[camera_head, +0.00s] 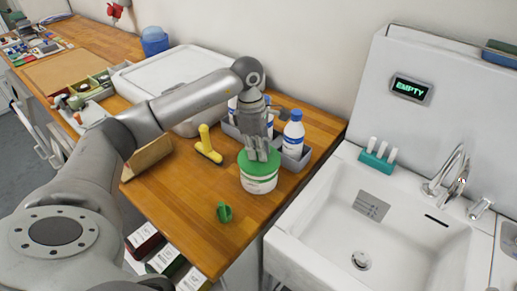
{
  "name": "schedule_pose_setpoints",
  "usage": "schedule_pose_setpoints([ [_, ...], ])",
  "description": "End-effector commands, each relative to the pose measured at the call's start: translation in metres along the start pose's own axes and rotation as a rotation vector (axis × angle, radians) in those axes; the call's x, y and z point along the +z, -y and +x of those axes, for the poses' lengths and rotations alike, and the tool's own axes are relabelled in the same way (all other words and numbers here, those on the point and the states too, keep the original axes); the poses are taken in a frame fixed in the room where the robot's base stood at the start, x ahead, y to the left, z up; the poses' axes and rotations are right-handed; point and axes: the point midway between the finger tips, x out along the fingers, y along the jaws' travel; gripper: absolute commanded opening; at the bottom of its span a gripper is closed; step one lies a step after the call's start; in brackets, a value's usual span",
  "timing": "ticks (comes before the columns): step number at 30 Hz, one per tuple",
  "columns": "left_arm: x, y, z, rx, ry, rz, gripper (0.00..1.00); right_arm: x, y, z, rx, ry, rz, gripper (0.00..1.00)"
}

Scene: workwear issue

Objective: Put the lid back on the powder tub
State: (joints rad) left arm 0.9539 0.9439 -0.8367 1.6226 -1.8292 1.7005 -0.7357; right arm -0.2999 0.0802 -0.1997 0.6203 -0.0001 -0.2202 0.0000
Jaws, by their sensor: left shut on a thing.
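The powder tub (259,184) is a white, round tub with a printed band, standing upright on the wooden counter near the sink. Its green lid (246,162) is at the top of the tub, and from this angle I see no gap between them. I cannot tell whether it is fully seated. My left gripper (262,157) points down from above, with its fingers shut on the lid near its middle. The fingers hide part of the lid. My right gripper is not in view.
A grey caddy (293,166) with white-and-blue bottles (293,135) stands close behind the tub. A yellow tool (208,147) and a small green item (224,212) lie to the left on the wooden counter (185,205). A white sink (400,235) is at right.

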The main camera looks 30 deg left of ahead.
Motion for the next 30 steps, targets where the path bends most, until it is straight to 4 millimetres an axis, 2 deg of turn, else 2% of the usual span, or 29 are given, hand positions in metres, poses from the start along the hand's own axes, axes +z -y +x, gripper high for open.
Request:
schedule_pose_setpoints([
  [5, 0.0, 0.0, -0.0002, 0.0, 0.0, 0.0, 0.0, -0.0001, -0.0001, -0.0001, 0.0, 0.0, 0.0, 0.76],
  [6, 0.0, -0.0001, -0.0002, 0.0, 0.0, 0.0, 0.19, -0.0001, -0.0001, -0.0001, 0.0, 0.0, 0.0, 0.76],
  [11, 0.0, -0.0001, -0.0002, 0.0, 0.0, 0.0, 0.4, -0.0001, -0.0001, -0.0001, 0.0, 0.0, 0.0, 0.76],
  [18, 0.0, 0.0, 0.0, 0.0, 0.0, 0.0, 0.42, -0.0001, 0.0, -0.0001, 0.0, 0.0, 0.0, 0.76],
  [23, 0.0001, 0.0, 0.0, 0.0, 0.0, 0.0, 0.62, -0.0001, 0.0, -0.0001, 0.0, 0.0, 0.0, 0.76],
  [30, 0.0001, 0.0, 0.0, 0.0, 0.0, 0.0, 0.62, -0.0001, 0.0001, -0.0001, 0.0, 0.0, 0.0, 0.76],
])
